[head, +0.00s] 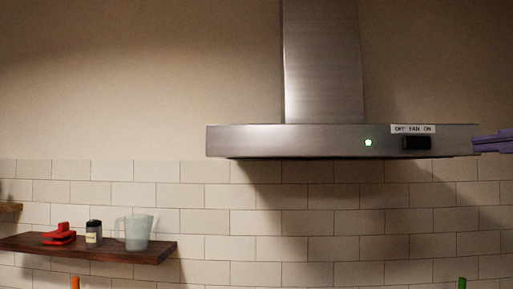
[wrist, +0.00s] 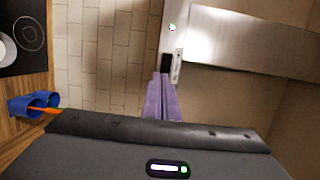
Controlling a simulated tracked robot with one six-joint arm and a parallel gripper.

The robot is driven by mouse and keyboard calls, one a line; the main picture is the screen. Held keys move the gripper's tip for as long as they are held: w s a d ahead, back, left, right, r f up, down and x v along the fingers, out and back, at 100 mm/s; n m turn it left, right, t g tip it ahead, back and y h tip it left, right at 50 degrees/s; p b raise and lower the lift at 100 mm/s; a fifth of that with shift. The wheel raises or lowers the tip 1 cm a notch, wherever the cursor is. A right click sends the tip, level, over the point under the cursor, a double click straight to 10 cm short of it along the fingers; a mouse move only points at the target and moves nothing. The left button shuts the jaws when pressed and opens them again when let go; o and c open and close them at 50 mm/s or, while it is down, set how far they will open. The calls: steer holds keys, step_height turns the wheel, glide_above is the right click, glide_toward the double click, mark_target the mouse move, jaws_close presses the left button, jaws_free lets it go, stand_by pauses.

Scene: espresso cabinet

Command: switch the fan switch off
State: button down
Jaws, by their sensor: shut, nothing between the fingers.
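The fan switch (head: 416,143) is a black rocker on the front band of the steel range hood (head: 300,140). A label (head: 413,129) above it reads OFF at left, FAN in the middle and ON at right. A green light (head: 368,142) glows left of the switch. My gripper (head: 477,143) has purple fingers and is shut and empty. It is to the right of the switch at about the same height, with a gap in the head view. In the wrist view my fingertips (wrist: 160,78) appear just below the switch (wrist: 167,65); I cannot tell whether they touch.
A wooden shelf (head: 120,252) at lower left holds a red object (head: 60,235), a small jar (head: 94,232) and a clear jug (head: 137,232). The wrist view shows a dark hob (wrist: 22,45) and blue cups (wrist: 30,103). The space before the hood looks clear.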

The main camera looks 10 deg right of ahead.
mark_target(412, 144)
steer(key=shift+s+a+r, duration=0.15)
steer(key=shift+s+r, duration=0.25)
steer(key=shift+r, duration=0.2)
steer(key=shift+w, duration=0.15)
steer(key=shift+w+d, duration=0.15)
steer(key=shift+w, duration=2.15)
steer(key=shift+w+d, duration=0.2)
steer(key=shift+w, duration=2.05)
steer(key=shift+w+d, duration=0.15)
steer(key=shift+w, duration=2.15)
steer(key=shift+w+h, duration=0.1)
steer(key=shift+h, duration=0.2)
